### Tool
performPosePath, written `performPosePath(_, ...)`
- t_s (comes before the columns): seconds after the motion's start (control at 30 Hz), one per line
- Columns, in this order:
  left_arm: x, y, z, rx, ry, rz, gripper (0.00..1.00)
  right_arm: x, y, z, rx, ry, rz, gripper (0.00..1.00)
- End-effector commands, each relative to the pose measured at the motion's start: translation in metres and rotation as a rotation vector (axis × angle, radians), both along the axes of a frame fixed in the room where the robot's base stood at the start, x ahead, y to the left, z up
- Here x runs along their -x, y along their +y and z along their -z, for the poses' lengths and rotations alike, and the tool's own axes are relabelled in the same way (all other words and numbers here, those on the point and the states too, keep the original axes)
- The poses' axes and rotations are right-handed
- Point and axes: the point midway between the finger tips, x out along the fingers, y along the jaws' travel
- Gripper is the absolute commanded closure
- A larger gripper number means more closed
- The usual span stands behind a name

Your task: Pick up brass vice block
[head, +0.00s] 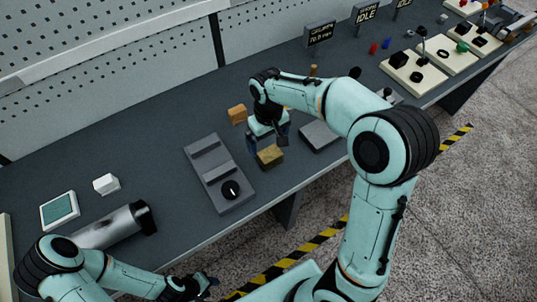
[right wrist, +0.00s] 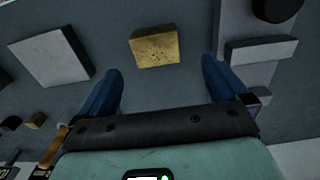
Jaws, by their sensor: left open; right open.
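The brass vice block (head: 270,155) is a small yellow block lying on the dark bench, just right of a grey fixture with a black knob. My right gripper (head: 268,141) is open above and beside it, its blue fingers pointing down. In the right wrist view the block (right wrist: 155,48) lies apart from the fingers, ahead of the gap between the open blue fingertips (right wrist: 160,72). Nothing is held there. My left gripper (head: 205,284) is open and empty, low in the head view by the bench's front edge.
The grey fixture (head: 204,155) stands close on the left of the block. A flat grey plate (head: 319,135) lies to its right, and an orange-brown block (head: 237,114) lies behind. A metal cylinder (head: 107,229), white cube (head: 106,184) and small screen (head: 60,211) are at the left.

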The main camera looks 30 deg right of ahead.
Motion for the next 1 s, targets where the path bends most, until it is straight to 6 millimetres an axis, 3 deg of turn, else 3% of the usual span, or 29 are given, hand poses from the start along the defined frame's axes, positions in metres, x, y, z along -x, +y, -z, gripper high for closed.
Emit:
performPosePath(0.1,0.003,0.000,0.004,0.000,0.003,0.000,0.57,0.001,0.000,0.023,0.001,0.004,0.000,0.00)
performPosePath(0.37,0.003,0.000,0.004,0.000,0.003,0.000,0.57,0.000,-0.002,0.041,0.000,0.001,0.001,0.00)
performPosePath(0.63,0.003,0.000,0.004,0.000,0.002,0.000,0.57,0.000,-0.007,0.080,0.000,0.003,0.001,0.00)
performPosePath(0.97,0.003,0.000,0.004,0.000,0.003,0.000,0.57,-0.001,-0.007,0.088,0.000,0.000,0.001,0.00)
performPosePath(1.0,0.003,0.000,0.004,0.000,0.003,0.000,0.57,-0.001,-0.007,0.088,0.000,0.000,0.001,0.10)
